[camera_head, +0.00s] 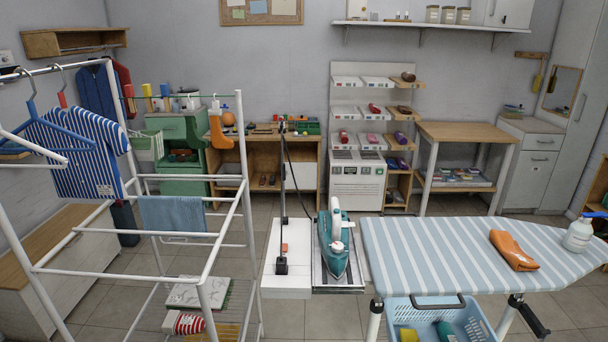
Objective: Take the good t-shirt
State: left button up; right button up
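A blue-and-white striped t-shirt (87,155) hangs at the left on the white drying rack (245,170), near a blue hanger (45,128). A small pale tag shows near its lower hem. A folded orange cloth (513,250) lies on the striped ironing board (440,250) at the right. A folded red-and-white striped cloth (190,322) lies low in the rack; I cannot tell whether either folded cloth is a t-shirt. Neither of my grippers is in view.
A teal iron (336,245) stands upright beside the board. A white spray bottle (578,236) stands on the board's right end. A blue basket (440,318) sits below it. A blue towel (172,214) hangs on the rack. Floor is clear behind the board.

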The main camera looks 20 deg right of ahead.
aim_at(504, 241)
jog(key=z, duration=1.95)
